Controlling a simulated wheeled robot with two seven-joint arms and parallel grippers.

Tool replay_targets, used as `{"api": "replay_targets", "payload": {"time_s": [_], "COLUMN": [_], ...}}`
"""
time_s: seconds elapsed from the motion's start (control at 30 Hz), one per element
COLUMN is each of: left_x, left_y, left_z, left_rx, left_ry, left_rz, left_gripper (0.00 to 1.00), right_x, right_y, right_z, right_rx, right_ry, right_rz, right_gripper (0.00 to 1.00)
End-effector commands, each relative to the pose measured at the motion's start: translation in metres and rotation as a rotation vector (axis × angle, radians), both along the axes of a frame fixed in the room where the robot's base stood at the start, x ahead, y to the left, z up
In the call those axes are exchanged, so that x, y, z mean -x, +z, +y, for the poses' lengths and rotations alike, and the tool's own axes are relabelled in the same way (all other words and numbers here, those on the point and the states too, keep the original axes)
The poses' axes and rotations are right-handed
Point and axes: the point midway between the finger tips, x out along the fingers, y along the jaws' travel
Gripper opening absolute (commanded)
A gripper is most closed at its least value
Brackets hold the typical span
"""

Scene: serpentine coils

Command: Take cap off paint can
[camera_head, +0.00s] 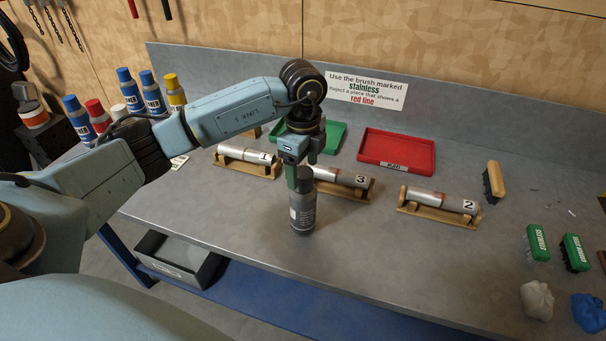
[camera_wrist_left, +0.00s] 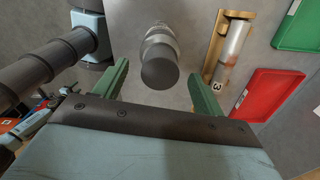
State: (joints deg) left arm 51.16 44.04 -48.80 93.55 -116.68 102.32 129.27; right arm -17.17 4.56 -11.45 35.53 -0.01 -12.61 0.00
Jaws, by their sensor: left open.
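The paint can (camera_head: 303,212) is a grey spray can standing upright on the workbench, with a dark cap (camera_head: 305,175) on its top. My left gripper (camera_head: 293,183) points down at the cap, its green fingers overlapping the can's upper part in the head view. In the left wrist view the fingers (camera_wrist_left: 162,88) are wide apart and empty, and the round dark cap (camera_wrist_left: 160,73) shows between them, with clear space on both sides. I cannot tell whether the fingertips reach down to cap height. My right gripper is not in view.
Pipe pieces on wooden cradles stand close behind the can (camera_head: 352,190) and to the right (camera_head: 440,211). A red tray (camera_head: 396,150) and a green tray (camera_head: 334,133) lie behind. Several spray cans (camera_head: 150,93) stand at the back left.

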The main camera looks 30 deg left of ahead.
Motion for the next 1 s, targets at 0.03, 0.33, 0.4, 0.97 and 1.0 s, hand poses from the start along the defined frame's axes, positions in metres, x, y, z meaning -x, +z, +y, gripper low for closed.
{"api": "replay_targets", "payload": {"time_s": [0.03, 0.33, 0.4, 0.97, 1.0], "left_x": [0.000, 0.000, 0.000, 0.000, 0.000], "left_y": [-0.006, -0.020, -0.020, -0.019, -0.018], "left_z": [0.000, 0.000, 0.000, -0.001, -0.001], "left_rx": [0.000, 0.000, 0.000, 0.001, 0.001], "left_ry": [0.000, 0.000, 0.000, -0.001, -0.001], "left_rz": [0.003, -0.001, -0.001, -0.001, -0.001], "left_gripper": [0.70, 0.70, 0.70, 0.23, 0.23], "right_x": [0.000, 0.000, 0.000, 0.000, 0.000], "right_y": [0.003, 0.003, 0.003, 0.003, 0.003], "right_z": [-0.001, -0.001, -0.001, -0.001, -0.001], "right_rx": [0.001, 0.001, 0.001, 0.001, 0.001], "right_ry": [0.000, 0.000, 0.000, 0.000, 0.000], "right_rz": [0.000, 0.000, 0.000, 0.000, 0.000], "right_gripper": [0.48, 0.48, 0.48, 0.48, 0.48]}}
